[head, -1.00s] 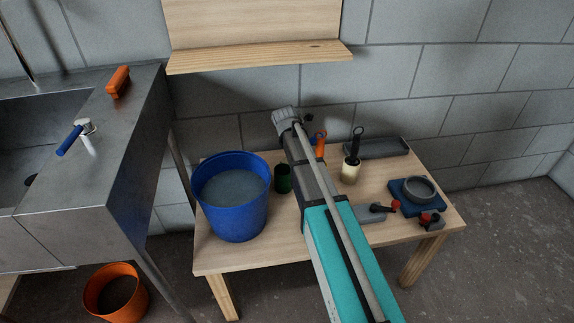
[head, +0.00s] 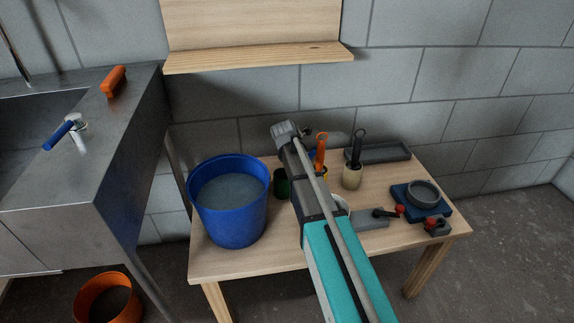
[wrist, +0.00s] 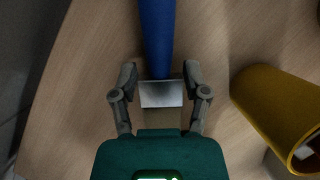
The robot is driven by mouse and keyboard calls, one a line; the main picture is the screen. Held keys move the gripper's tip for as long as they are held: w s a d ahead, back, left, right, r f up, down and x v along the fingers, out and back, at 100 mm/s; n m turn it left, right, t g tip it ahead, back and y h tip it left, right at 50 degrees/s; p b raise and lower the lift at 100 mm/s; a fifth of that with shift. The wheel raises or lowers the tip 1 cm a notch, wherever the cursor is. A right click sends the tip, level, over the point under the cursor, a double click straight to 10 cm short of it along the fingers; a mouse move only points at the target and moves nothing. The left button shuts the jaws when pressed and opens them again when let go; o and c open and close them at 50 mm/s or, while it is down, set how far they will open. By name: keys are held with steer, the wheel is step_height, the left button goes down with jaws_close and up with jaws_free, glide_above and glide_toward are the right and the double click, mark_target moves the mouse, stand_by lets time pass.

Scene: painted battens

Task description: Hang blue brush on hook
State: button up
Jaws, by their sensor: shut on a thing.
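My gripper (wrist: 160,78) is shut on the blue brush (wrist: 157,35) in the wrist view. Its fingertips lie on either side of the blue handle, just by a pale metal band (wrist: 161,94). The brush's far end runs out of the top of the picture. In the head view my arm hides the fingers and most of what they hold, above the back of the wooden table (head: 245,262). No hook can be made out in either view.
A yellow cup (wrist: 278,105) is right of the gripper. In the head view, a blue bucket (head: 237,238) stands left of my arm, beside a dark green cup (head: 281,184). A wooden ledge (head: 260,58) is above.

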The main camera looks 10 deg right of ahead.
steer(key=shift+w+a+f+b, duration=0.15)
steer(key=shift+w+a, duration=0.1)
steer(key=shift+a, duration=0.35)
steer(key=shift+w+a+f+b, duration=0.15)
steer(key=shift+w+a, duration=0.1)
steer(key=shift+a, duration=0.3)
steer(key=shift+w+a+f+b, duration=0.15)
steer(key=shift+w+a, duration=0.1)
steer(key=shift+a, duration=0.35)
steer(key=shift+f, duration=0.2)
steer(key=o, duration=1.3)
steer(key=shift+r, duration=0.1)
steer(key=p+v, duration=0.2)
steer(key=v, duration=0.1)
steer(key=p+v, duration=0.2)
steer(key=p, duration=0.1)
steer(key=shift+s+d+r, duration=0.1)
steer(key=shift+s+r, duration=0.1)
steer(key=shift+r, duration=0.2)
steer(key=p+v, duration=0.7)
steer(key=v, duration=0.1)
steer(key=shift+s+f, duration=0.15)
